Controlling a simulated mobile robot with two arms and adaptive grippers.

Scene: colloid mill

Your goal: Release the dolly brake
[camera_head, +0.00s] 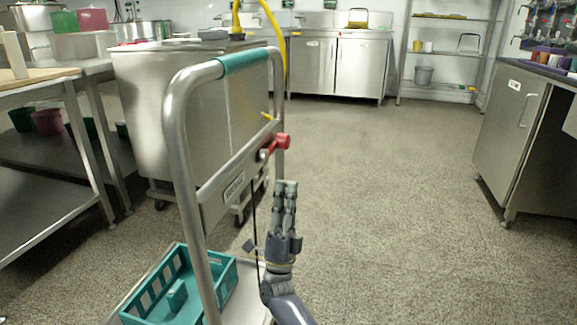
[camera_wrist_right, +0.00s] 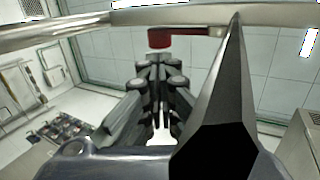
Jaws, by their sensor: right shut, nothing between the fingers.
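The dolly (camera_head: 186,140) stands in front of me in the head view, with a tubular metal handle and a teal grip. A red brake lever (camera_head: 281,142) sits on the handle's crossbar at its right end. My right gripper (camera_head: 287,184) is shut and empty, fingers pointing up, just below the red lever and apart from it. In the right wrist view the red lever (camera_wrist_right: 172,38) shows beyond the fingertips (camera_wrist_right: 158,60), under the metal bar. A dark cable hangs down from the crossbar beside my gripper. My left gripper is not in view.
A teal crate (camera_head: 222,283) sits on the dolly's deck. A large steel cabinet (camera_head: 150,110) stands behind the dolly, and a steel table (camera_head: 45,215) is at the left. A counter (camera_head: 510,125) stands at the right. The floor (camera_head: 390,200) between is clear.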

